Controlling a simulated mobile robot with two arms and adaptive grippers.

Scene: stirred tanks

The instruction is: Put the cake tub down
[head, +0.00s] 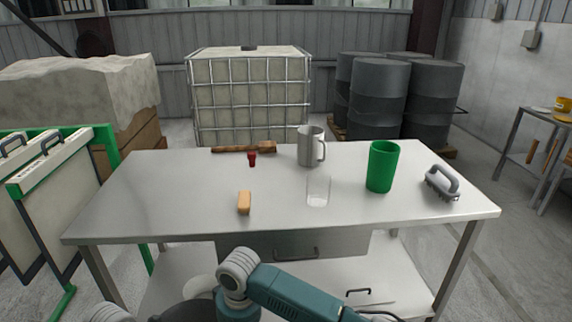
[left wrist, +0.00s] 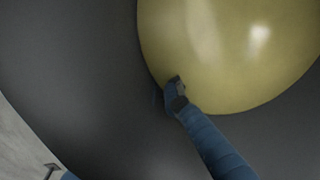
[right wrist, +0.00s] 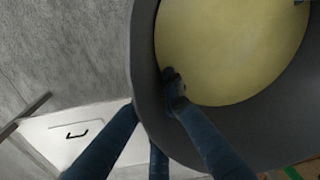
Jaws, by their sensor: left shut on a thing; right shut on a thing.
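The cake tub is a wide dark grey tub with a smooth yellow mass inside. Its grey wall fills much of the left wrist view (left wrist: 75,75) and curves through the right wrist view (right wrist: 145,60). My left gripper (left wrist: 172,95) is shut on the tub's wall, with one blue finger showing on the inner side by the yellow. My right gripper (right wrist: 157,95) is shut on the wall too, one finger inside and blue parts outside. In the head view only a dark piece, probably the tub, shows at the bottom edge beside my teal arm. The tub's underside is hidden.
A green rack (head: 106,148) stands left.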

